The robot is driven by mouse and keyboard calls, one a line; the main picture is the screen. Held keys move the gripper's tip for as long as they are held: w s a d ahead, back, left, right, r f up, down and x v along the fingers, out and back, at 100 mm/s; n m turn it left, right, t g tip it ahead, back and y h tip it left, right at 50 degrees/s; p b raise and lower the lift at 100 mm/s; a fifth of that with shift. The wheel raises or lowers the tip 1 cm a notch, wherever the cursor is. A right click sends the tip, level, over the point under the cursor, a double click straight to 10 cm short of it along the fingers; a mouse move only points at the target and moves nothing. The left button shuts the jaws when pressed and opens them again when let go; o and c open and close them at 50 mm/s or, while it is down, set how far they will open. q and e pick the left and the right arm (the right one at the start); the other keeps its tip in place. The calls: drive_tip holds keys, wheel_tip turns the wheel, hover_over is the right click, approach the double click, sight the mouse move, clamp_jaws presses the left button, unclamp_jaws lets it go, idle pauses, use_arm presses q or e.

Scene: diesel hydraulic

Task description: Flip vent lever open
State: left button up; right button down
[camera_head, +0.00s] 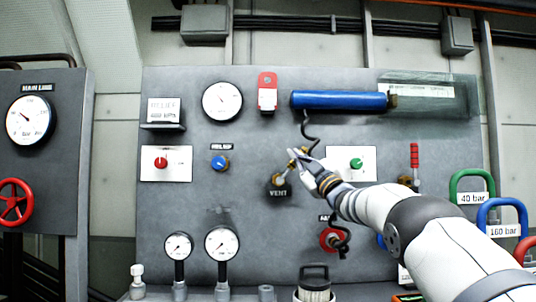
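My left gripper is not in view.
A blue cylinder (338,100) is mounted above, with a dark coiled hose (308,128) hanging close to my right gripper. A green knob (356,163) and a red knob (161,162) flank the lever. Gauges (222,243) stand below left. Coloured hoops (472,187) stand at right.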

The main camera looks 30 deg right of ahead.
drive_tip(key=d+f+m+h, duration=0.1)
drive_tip(key=m+h, duration=0.2)
drive_tip(key=m, duration=0.1)
drive_tip(key=s+d+f+m+h, duration=0.1)
drive_tip(key=f+m+h, duration=0.1)
drive_tip(key=m+h, duration=0.2)
drive_tip(key=d+f+m+h, duration=0.1)
drive_tip(key=m+h, duration=0.3)
drive_tip(key=m, duration=0.1)
drive_tip(key=shift+s+f+g, duration=0.25)
drive_tip(key=shift+f+g, duration=0.15)
drive_tip(key=shift+f, duration=0.2)
drive_tip(key=shift+w+d+f, duration=0.1)
drive_tip(key=shift+f, duration=0.1)
drive_tip(key=shift+r, duration=0.1)
